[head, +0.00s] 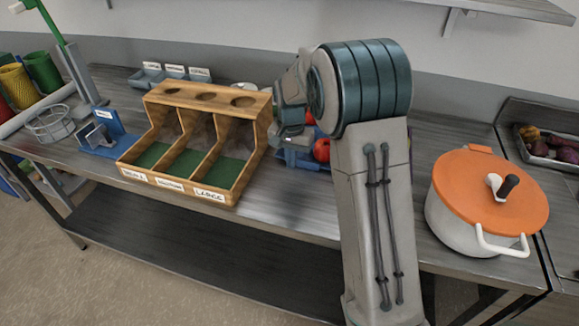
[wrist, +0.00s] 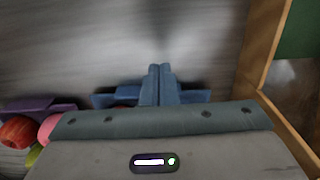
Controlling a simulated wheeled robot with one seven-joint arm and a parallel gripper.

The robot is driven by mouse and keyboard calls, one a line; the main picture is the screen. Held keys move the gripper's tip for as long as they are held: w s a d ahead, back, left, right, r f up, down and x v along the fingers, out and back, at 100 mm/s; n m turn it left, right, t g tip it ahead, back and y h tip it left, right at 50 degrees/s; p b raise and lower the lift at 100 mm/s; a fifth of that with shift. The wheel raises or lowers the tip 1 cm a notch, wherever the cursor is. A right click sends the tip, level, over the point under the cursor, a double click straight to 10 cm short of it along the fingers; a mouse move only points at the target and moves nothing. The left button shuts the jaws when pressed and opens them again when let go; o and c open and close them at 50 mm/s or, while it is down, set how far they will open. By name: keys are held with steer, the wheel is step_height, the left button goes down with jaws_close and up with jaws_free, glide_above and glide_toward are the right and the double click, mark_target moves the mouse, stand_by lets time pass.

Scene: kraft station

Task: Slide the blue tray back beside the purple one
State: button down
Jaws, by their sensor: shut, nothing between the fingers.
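The blue tray (head: 298,160) lies on the metal bench, right of the wooden sorter and partly hidden by my arm. In the wrist view, parts of the blue tray (wrist: 112,99) show on both sides of my fingers. My gripper (wrist: 160,68) is shut and empty, its fingers in front of the tray's middle; I cannot tell whether they touch it. The purple tray (wrist: 38,106) is to the left in the wrist view, with red and pink round things at it and a gap between it and the blue tray.
The wooden sorter (head: 180,92), with three green-floored compartments, stands close beside my gripper. A white pot with an orange lid (head: 490,190) stands at the right. A blue holder (head: 103,133) and wire basket (head: 48,123) are at the left. Bare bench (wrist: 100,45) shows in the wrist view.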

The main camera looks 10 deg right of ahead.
step_height(320, 180, up, 7)
steer(key=shift+a+f, duration=0.2)
steer(key=shift+a, duration=0.1)
steer(key=c, duration=1.5)
jaws_free()
steer(key=shift+w, duration=0.15)
steer(key=shift+o, duration=0.9)
steer(key=shift+n, duration=0.3)
steer(key=w+d+r+n, duration=0.2)
steer(key=w+r+n, duration=0.2)
steer(key=n, duration=1.3)
steer(key=shift+w, duration=0.75)
glide_toward(305, 160)
steer(key=a+f, duration=0.1)
steer(key=f, duration=0.1)
steer(key=a+f, duration=0.1)
steer(key=f, duration=0.2)
steer(key=a+f, duration=0.1)
steer(key=f, duration=0.1)
steer(key=shift+w+a+f+p, duration=0.15)
steer(key=shift+w+a+p, duration=0.15)
steer(key=shift+w+p, duration=0.05)
